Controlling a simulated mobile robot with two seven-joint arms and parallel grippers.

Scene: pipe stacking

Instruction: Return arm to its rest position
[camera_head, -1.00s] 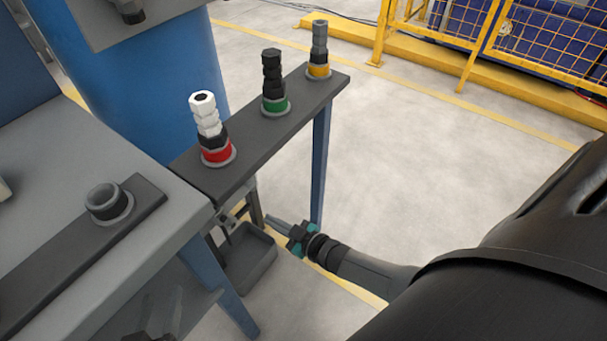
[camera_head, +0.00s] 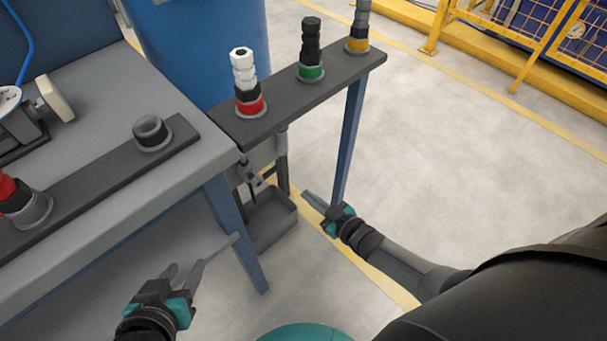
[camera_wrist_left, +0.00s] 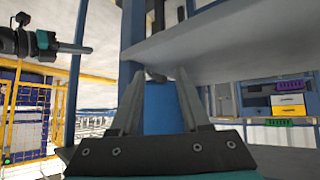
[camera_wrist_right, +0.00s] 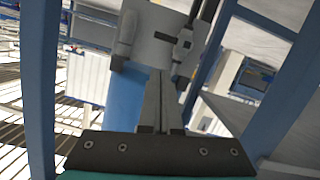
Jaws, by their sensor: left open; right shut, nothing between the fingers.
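My left gripper (camera_head: 186,274) is open and empty, low beside the front of the grey workbench. Its spread fingers also show in the left wrist view (camera_wrist_left: 158,100). My right gripper (camera_head: 309,197) is shut and empty, near the blue leg under the dark rack bar. Its closed fingers also show in the right wrist view (camera_wrist_right: 162,100). My right arm (camera_head: 400,268) runs out of the lower right of the head view.
The dark rack bar (camera_head: 290,110) holds white fittings (camera_head: 243,68) over a red ring, black ones (camera_head: 311,40) over green, and grey ones over yellow. The workbench (camera_head: 85,88) has an empty socket (camera_head: 151,132) and a red-and-black piece (camera_head: 14,195). A grey bin (camera_head: 270,220) hangs below.

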